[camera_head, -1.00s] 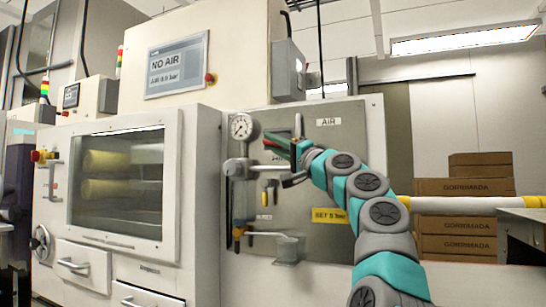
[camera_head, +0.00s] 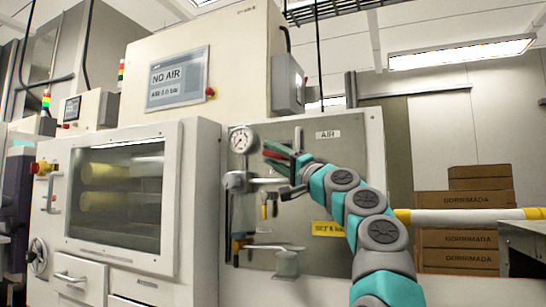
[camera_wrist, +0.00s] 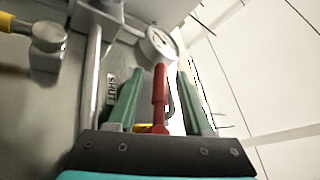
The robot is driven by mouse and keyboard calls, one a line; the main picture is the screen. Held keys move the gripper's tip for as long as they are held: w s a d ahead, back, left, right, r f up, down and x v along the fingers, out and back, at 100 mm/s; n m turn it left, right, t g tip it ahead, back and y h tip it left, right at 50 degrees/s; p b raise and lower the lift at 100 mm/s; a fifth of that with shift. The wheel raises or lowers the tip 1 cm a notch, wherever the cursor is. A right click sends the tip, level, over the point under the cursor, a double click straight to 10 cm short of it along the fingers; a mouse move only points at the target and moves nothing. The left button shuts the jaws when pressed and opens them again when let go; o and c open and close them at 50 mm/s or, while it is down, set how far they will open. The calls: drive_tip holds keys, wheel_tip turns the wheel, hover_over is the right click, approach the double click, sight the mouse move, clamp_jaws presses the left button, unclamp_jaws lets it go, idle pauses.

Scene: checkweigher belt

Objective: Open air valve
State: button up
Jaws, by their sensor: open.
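The red valve lever (camera_wrist: 160,95) stands between the two green fingers of my gripper (camera_wrist: 153,88) in the wrist view. The fingers are apart, with a gap visible on each side of the lever. In the head view my gripper (camera_head: 277,155) is at the grey air panel (camera_head: 340,165), just right of the round pressure gauge (camera_head: 242,139). A bit of red shows between its fingers there; the valve body is mostly hidden. The gauge also shows beyond the fingers in the wrist view (camera_wrist: 160,43). A "SHUT" label (camera_wrist: 111,90) is beside the left finger.
The machine screen (camera_head: 178,77) reads "NO AIR". A yellow set-pressure label (camera_head: 328,229) is low on the panel. A metal pipe (camera_wrist: 91,85) runs left of the fingers. Stacked cartons (camera_head: 465,205) and a yellow-white rail (camera_head: 470,215) stand at right.

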drive_tip(key=b+v, duration=0.5)
drive_tip(key=v, duration=0.2)
drive_tip(key=shift+d+f, duration=0.15)
drive_tip(key=shift+f, duration=0.05)
drive_tip(key=shift+s, duration=0.15)
